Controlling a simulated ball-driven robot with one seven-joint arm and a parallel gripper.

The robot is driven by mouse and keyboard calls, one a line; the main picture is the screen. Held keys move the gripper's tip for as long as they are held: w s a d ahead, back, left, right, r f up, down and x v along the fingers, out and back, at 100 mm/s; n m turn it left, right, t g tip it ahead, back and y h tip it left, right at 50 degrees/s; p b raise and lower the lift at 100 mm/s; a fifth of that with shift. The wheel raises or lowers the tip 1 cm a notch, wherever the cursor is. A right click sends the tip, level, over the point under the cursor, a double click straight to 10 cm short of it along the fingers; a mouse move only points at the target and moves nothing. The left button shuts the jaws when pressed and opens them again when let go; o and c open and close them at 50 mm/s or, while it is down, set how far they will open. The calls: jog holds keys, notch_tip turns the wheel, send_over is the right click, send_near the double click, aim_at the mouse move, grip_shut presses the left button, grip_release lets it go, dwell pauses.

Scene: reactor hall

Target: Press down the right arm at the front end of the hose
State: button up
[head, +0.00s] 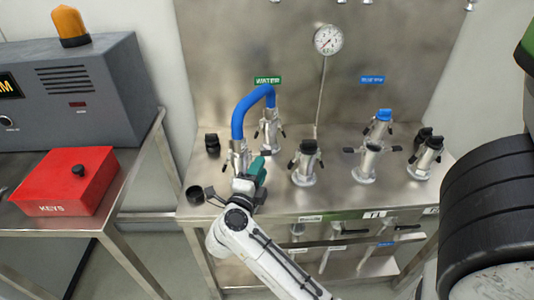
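The blue hose (243,105) arches from a rear metal fitting (268,133) below the green WATER label to a front metal coupling (238,155) nearer to me. Small dark arms stick out at the sides of the rear fitting. My gripper (253,172), with a teal part, is at the front coupling, just in front and to its right. It covers the coupling's lower right side, so the right arm there is hidden. A dark flat piece (212,193) shows to the left of my gripper. I cannot tell whether my gripper touches the coupling, or whether its fingers are open.
Black-capped fittings (306,160) (425,158), an uncapped one (367,163) and a blue-capped one (381,124) stand on the steel bench (335,196). A black cap (194,195) lies at its left edge. A red KEYS box (65,180) is left; black rings (490,220) are right.

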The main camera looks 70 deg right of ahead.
aim_at(268, 151)
jog(key=d, duration=0.7)
jog(key=shift+d+r, duration=0.15)
jog(key=shift+d, duration=0.15)
grip_shut()
